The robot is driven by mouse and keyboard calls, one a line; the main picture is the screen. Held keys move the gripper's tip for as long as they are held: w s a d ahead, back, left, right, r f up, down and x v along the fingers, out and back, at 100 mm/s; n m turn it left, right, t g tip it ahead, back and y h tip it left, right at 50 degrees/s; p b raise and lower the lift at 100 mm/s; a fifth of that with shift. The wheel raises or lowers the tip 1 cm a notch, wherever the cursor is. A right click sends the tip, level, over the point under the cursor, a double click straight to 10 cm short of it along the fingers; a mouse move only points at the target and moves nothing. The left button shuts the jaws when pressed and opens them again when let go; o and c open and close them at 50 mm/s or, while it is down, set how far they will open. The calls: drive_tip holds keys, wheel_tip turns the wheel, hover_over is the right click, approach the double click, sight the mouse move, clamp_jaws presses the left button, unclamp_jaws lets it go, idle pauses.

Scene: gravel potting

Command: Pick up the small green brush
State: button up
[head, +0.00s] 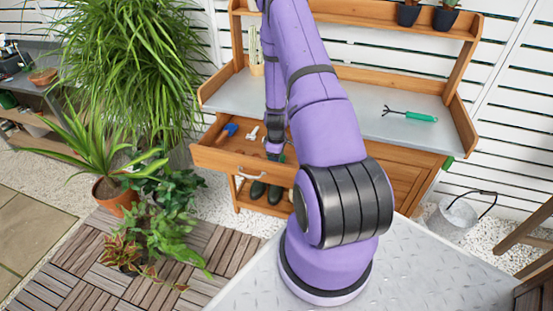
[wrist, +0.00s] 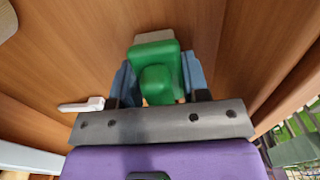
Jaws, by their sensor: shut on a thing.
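My gripper (head: 274,150) is down in the open wooden drawer (head: 205,156) of the potting bench. In the wrist view my gripper (wrist: 159,88) is shut on the small green brush (wrist: 158,62), with a blue-grey finger on each side of its green body. A pale block-like part of the brush shows at its far end, against the drawer's wooden floor. In the head view the brush is mostly hidden by my gripper. I cannot tell whether it is lifted off the drawer floor.
A blue-handled tool (head: 228,131) and a white item (head: 253,134) lie in the drawer left of my gripper. A green-handled hand fork (head: 410,115) lies on the grey bench top (head: 375,100). Dark boots (head: 266,191) stand below the drawer. Potted plants (head: 117,195) fill the left side.

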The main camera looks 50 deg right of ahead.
wheel_tip(320, 180, up, 9)
drive_tip(key=shift+r, duration=0.2)
idle(0.3)
drive_tip(key=shift+o, duration=1.3)
drive_tip(key=shift+a, duration=0.1)
drive_tip(key=shift+c, duration=0.4)
